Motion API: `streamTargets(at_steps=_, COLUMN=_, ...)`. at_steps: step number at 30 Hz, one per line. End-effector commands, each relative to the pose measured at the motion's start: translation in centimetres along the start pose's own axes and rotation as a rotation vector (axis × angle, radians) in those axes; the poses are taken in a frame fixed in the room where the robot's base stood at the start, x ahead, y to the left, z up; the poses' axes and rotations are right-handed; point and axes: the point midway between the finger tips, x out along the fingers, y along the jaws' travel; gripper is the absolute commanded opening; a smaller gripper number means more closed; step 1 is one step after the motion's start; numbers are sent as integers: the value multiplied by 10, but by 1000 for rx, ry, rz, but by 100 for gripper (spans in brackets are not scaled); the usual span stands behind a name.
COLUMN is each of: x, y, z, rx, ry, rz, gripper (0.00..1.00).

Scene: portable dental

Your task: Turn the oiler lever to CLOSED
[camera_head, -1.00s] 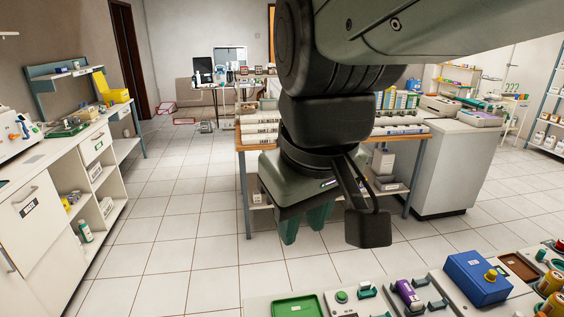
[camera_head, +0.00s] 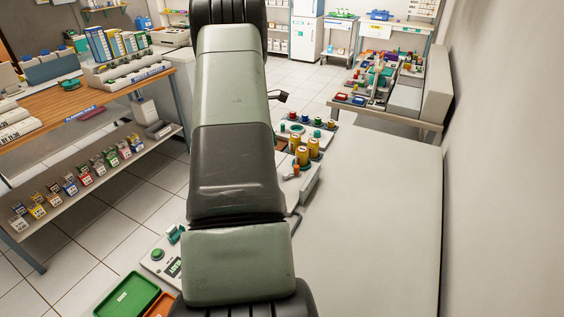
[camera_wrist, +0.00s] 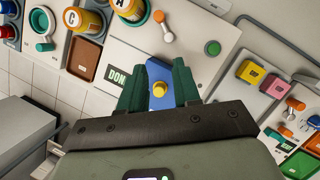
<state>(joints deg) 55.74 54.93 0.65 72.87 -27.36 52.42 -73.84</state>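Beyond the gap is a blue box (camera_wrist: 163,99) with a yellow knob. An orange-and-white lever (camera_wrist: 162,26) is on the pale panel ahead of the fingertips, apart from them. No oiler label or CLOSED mark is readable, so I cannot tell which lever is the oiler's. In the head view my arm hides the gripper, and an orange-topped part (camera_head: 296,170) shows beside it.
Yellow canisters (camera_wrist: 87,19) stand near the lever. A green button (camera_wrist: 212,48) and a brown tray (camera_wrist: 84,57) are nearby. In the head view, a green tray (camera_head: 127,295) lies at lower left, and the pale tabletop (camera_head: 385,220) at right is clear.

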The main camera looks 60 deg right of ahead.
Motion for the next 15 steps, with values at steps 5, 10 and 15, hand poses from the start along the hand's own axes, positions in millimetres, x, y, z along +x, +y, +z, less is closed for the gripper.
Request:
streamTargets(at_steps=5, x=46, y=1, z=27, rx=-32, ry=-26, rz=-34, gripper=32)
streamTargets(at_steps=10, x=63, y=0, z=30, rx=-36, ry=-28, rz=-38, gripper=32)
streamTargets(at_steps=15, x=94, y=-2, z=30, rx=-36, ry=-28, rz=-39, gripper=32)
